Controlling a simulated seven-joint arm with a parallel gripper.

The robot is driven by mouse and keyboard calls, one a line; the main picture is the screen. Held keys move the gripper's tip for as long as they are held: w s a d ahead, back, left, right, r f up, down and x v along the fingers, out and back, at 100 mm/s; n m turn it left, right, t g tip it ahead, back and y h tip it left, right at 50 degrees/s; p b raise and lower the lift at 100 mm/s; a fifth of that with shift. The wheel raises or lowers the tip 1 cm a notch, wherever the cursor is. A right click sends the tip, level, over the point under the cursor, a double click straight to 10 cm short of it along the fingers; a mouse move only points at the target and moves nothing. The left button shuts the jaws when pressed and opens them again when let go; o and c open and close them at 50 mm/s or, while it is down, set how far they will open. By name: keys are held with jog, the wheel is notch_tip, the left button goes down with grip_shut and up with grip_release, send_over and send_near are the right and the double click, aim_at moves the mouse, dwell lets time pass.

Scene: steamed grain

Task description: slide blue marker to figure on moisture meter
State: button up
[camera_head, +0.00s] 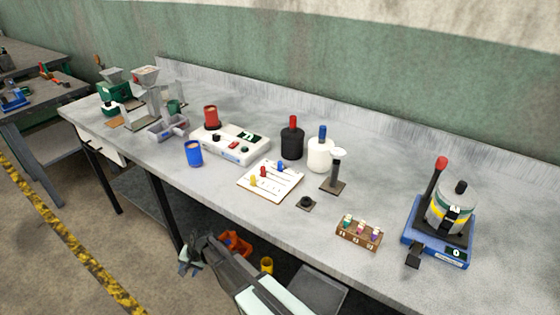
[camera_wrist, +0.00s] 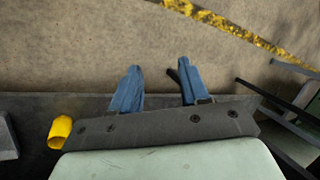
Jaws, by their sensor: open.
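A white board (camera_head: 256,190) lies flat on the bench with a blue marker (camera_head: 280,167), a red marker (camera_head: 264,171) and a yellow marker (camera_head: 254,181) on it. Marks on the board are too small to read. The moisture meter appears to be the white box (camera_head: 217,149) behind the board, with a display (camera_head: 248,137), knobs and a red cup on top; I cannot read its figure. My gripper (camera_head: 190,260) is below the bench's front edge, away from the board. The wrist view shows its two blue-grey fingers (camera_wrist: 158,75) apart, with nothing between them.
A blue cup (camera_head: 194,154) stands left of the board. A black bottle (camera_head: 292,143) and white bottle (camera_head: 320,155) stand behind it. A small stand (camera_head: 334,184), vial rack (camera_head: 358,233) and blue-based device (camera_head: 435,245) are to the right. The bench front edge lies between gripper and board.

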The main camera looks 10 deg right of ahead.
jog(key=w+a+r+t+y, duration=0.1)
jog(key=w+a+r+y, duration=0.15)
jog(key=a+r, duration=0.65)
jog(key=w+a+r+y, duration=0.1)
jog(key=w+a+r, duration=0.3)
jog(key=a+r, duration=0.55)
jog(key=w+a+r, duration=0.1)
jog(key=w+r, duration=0.1)
jog(key=r, duration=0.4)
jog(key=w+a+r, duration=0.1)
jog(key=w+r, duration=0.2)
jog(key=r, duration=0.3)
jog(key=w+d+r+n+h, duration=0.1)
jog(key=w+d+r, duration=0.2)
jog(key=d+r, duration=0.35)
notch_tip(320, 180, up, 12)
jog(key=n+g+h, duration=0.2)
jog(key=h, duration=0.6)
send_over(280, 162)
jog(key=shift+y, duration=0.25)
notch_tip(280, 162, down, 13)
jog(key=shift+f, duration=0.15)
